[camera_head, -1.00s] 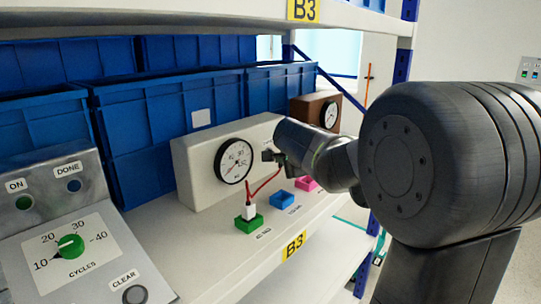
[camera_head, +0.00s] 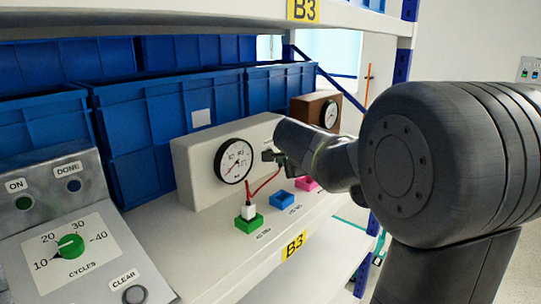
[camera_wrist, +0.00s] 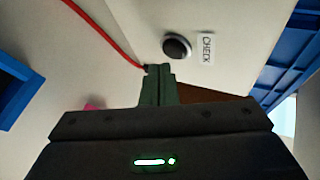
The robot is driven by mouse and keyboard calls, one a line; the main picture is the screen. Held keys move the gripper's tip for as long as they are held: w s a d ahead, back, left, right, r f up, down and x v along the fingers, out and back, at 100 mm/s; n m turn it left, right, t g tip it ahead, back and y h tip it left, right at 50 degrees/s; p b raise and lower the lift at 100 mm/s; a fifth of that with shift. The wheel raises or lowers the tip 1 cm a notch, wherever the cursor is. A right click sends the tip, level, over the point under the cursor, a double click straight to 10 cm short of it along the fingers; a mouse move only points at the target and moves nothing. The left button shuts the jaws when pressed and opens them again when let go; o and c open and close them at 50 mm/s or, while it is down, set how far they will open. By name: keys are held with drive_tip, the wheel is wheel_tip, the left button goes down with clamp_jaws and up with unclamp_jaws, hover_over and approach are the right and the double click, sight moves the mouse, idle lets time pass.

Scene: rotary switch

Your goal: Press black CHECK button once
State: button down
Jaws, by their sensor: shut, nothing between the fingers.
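The black CHECK button (camera_wrist: 177,47), round with a pale rim, is on the white face of the gauge box (camera_head: 195,158), beside its CHECK label (camera_wrist: 208,48). In the wrist view my gripper (camera_wrist: 158,70) is shut and empty, its fingertips just below and left of the button in the picture, apart from it. In the head view my gripper (camera_head: 272,156) is at the right part of the box, right of the round gauge (camera_head: 233,161). The button is hidden there behind my gripper and arm.
A red cable (camera_wrist: 105,35) runs close to my fingertips; it rises from a white plug in the green socket (camera_head: 249,222). Blue (camera_head: 281,199) and pink (camera_head: 307,184) sockets sit on the shelf. A control panel (camera_head: 75,245) is at left, blue bins (camera_head: 165,130) behind.

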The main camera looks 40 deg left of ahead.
drive_tip(key=shift+a, duration=0.1)
drive_tip(key=shift+a+p, duration=0.3)
drive_tip(key=shift+p, duration=0.15)
drive_tip(key=shift+w+a+p, duration=0.1)
drive_tip(key=shift+a+p, duration=0.35)
idle(0.7)
drive_tip(key=shift+d, duration=0.2)
drive_tip(key=shift+d+b, duration=0.6)
drive_tip(key=shift+d, duration=0.05)
drive_tip(key=shift+d+f+b, duration=0.15)
drive_tip(key=shift+d+b, duration=0.4)
drive_tip(key=shift+d, duration=0.05)
drive_tip(key=shift+s+d+b, duration=0.15)
drive_tip(key=shift+d+b, duration=0.35)
drive_tip(key=shift+d, duration=0.45)
drive_tip(key=shift+s+d+b, duration=0.15)
drive_tip(key=shift+d+b, duration=0.3)
drive_tip(key=shift+d, duration=0.5)
